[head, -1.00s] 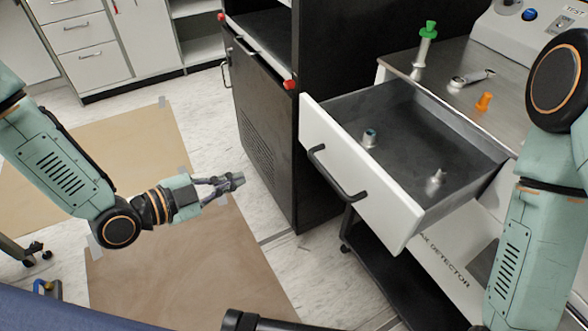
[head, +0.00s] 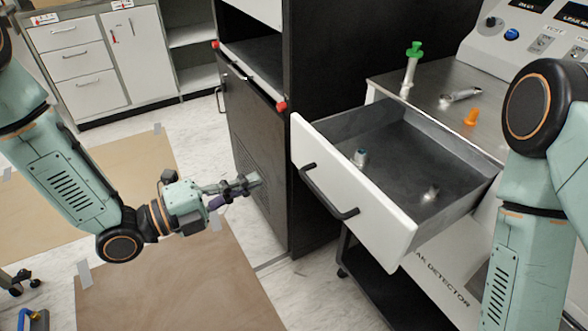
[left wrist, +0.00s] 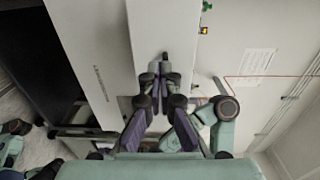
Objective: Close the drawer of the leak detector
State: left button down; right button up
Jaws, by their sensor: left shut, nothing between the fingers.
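The leak detector (head: 440,275) stands at the right of the head view. Its drawer (head: 430,135) is pulled out, with a white front (head: 375,215) and a dark bar handle (head: 325,192). A small grey-blue fitting (head: 360,158) and a small metallic fitting (head: 430,194) are in the drawer. My left gripper (head: 252,183) is shut and empty, in the air to the left of the drawer handle, apart from it. Its closed fingers also show in the left wrist view (left wrist: 158,70). My right arm shows at the right edge of the head view, but its gripper does not.
A dark cabinet (head: 265,160) with red corner caps stands left of the drawer. A green-topped part (head: 412,68), a wrench-like tool (head: 460,96) and an orange piece (head: 471,117) are on the detector's metal top. Open floor lies below my left gripper.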

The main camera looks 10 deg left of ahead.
aim_at(308, 160)
pick_arm(q)
jog(key=b+x, duration=0.2)
jog(key=x, duration=0.6)
jog(key=shift+d, duration=0.35)
jog(key=shift+w+d, duration=0.45)
jog(key=shift+w+d+b, duration=0.1)
jog(key=shift+w+b, duration=0.1)
jog(key=shift+b, duration=0.1)
